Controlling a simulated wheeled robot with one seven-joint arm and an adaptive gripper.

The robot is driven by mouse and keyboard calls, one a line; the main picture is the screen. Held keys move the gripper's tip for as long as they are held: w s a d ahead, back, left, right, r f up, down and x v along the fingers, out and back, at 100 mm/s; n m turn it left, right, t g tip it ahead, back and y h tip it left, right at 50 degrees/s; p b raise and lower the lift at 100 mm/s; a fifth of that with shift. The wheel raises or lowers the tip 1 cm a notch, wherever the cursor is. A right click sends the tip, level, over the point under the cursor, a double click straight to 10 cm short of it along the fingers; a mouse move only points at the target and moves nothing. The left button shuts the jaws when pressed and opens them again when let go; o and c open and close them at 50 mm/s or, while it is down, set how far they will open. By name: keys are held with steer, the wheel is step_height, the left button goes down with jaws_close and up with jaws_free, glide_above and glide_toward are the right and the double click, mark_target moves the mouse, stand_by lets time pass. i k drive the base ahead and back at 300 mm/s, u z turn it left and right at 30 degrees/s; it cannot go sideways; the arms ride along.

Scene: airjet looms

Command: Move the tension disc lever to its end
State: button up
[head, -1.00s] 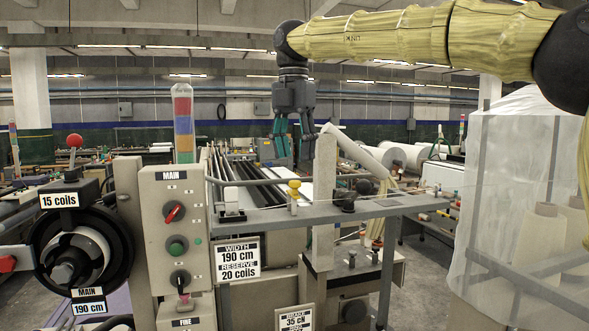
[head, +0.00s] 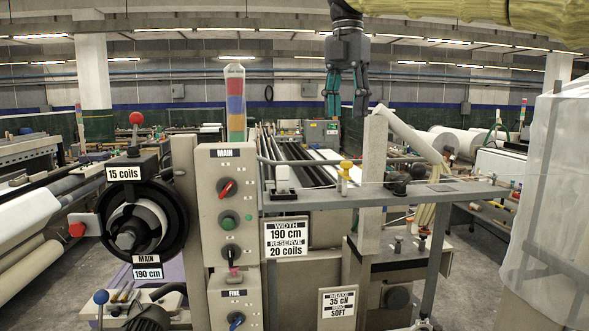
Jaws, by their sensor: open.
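No part is labelled as the tension disc lever, so I cannot tell which one it is. A yellow knob (head: 346,166) stands on the grey shelf (head: 330,199) of the loom, with dark small parts (head: 397,184) to its right. A red-ball lever (head: 136,118) stands upright above the black coil drum (head: 160,238) at the left. A blue-ball lever (head: 101,297) stands lower left. My gripper (head: 346,108) points down with its teal fingers apart and empty. In the picture it appears above the yellow knob, clear of it.
The grey control box (head: 220,220) carries red, green and black knobs. A pale upright post (head: 373,180) rises close to the right of my gripper in the picture. A sheeted rack (head: 545,200) stands at the right. Open floor shows between the loom and the rack.

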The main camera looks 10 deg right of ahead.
mark_target(417, 171)
steer(key=k, duration=1)
